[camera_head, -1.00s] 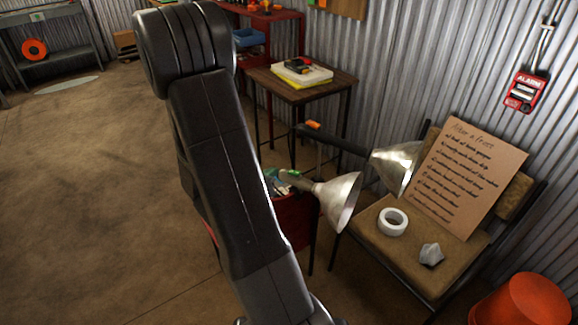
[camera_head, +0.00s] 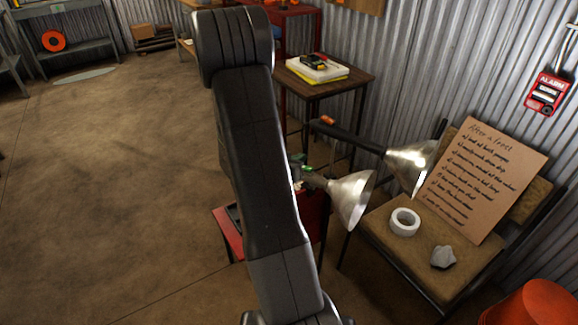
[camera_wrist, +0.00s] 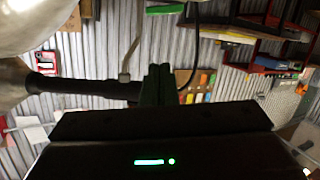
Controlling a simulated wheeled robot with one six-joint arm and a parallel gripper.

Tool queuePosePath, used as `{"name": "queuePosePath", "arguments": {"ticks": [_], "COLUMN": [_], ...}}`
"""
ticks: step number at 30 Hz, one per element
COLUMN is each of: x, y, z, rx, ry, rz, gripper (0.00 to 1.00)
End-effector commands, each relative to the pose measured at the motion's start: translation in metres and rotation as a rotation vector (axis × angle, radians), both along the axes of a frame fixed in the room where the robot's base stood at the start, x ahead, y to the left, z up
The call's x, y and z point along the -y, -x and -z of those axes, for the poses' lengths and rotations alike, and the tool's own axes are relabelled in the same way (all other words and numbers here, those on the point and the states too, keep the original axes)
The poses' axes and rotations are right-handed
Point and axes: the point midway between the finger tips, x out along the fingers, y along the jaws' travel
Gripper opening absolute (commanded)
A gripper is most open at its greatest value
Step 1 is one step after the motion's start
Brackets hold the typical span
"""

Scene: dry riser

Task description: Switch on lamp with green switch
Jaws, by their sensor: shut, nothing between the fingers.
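The lamp with the green switch (camera_head: 352,199) has a silver cone shade and an olive-brown handle, above a red box right of my arm in the head view. A green part (camera_head: 299,162) shows at the handle's rear, partly hidden by my arm. A second lamp (camera_head: 408,166) has a black handle and an orange switch (camera_head: 327,119). I see no clear glow from either. My gripper (camera_wrist: 158,80) is shut and empty in the wrist view; my arm hides it in the head view. A green bar (camera_wrist: 166,9), possibly the switch, lies above the fingertips there.
A chair (camera_head: 385,235) holds white tape (camera_head: 404,222), a crumpled grey piece (camera_head: 443,257) and a written cardboard sign (camera_head: 483,180). A red box (camera_head: 228,232) stands behind my arm. A small table (camera_head: 345,80) is behind. An orange bucket (camera_head: 535,304) is front right. The left floor is clear.

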Motion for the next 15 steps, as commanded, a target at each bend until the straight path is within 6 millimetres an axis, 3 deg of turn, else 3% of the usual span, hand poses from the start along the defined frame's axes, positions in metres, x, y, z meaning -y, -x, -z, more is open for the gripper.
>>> {"name": "queuePosePath", "arguments": {"ticks": [3, 7, 15], "x": [0.013, 0.014, 0.017], "y": [-0.019, -0.014, -0.012], "z": [0.008, 0.031, 0.044], "rx": [-0.001, -0.004, 0.000], "ry": [0.001, 0.001, 0.000], "rz": [0.002, -0.001, -0.001], "gripper": [0.00, 0.00, 0.00]}}
